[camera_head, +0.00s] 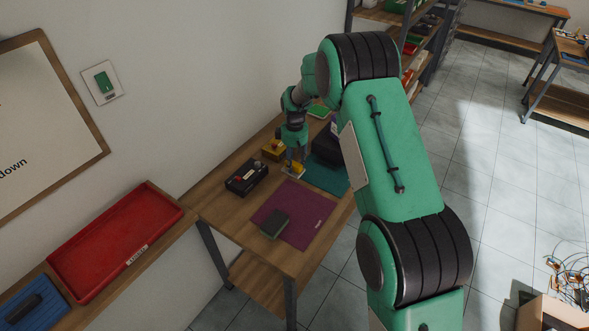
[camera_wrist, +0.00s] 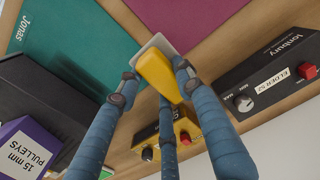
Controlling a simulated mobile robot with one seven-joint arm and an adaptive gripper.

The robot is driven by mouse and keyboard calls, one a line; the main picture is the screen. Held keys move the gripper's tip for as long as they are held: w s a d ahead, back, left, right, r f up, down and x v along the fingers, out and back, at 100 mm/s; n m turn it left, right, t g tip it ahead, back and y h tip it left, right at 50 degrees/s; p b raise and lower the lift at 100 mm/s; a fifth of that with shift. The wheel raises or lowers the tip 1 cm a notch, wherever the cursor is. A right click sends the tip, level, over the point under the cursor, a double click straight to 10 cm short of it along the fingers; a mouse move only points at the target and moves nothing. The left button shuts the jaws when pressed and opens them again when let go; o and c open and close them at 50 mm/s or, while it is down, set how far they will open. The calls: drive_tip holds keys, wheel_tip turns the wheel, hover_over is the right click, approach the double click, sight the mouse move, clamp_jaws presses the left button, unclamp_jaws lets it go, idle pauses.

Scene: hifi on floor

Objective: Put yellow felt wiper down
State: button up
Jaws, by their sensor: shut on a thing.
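My gripper (camera_head: 293,158) is low over the wooden table (camera_head: 229,210). In the wrist view its blue-grey fingers (camera_wrist: 157,80) are shut around the yellow felt wiper (camera_wrist: 156,68). The wiper has a yellow grip and a pale grey pad facing the table. In the head view the wiper (camera_head: 294,171) shows under the fingers, between the teal mat (camera_head: 325,178) and the black control box (camera_head: 246,178). I cannot tell whether its pad touches the table.
A purple mat (camera_head: 304,213) with a dark green block (camera_head: 275,224) lies nearer. A yellow button box (camera_head: 272,149) stands behind. A black box (camera_wrist: 45,92) and a pulleys box (camera_wrist: 28,150) stand by the teal mat. Bare wood lies at the table's near left.

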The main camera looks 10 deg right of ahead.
sight(294, 169)
drive_tip(key=shift+f, duration=1.75)
drive_tip(key=shift+f, duration=0.4)
drive_tip(key=o, duration=1.2)
drive_tip(key=shift+c, duration=0.2)
drive_tip(key=shift+r, duration=0.15)
wheel_tip(294, 169, up, 12)
drive_tip(key=shift+r, duration=0.3)
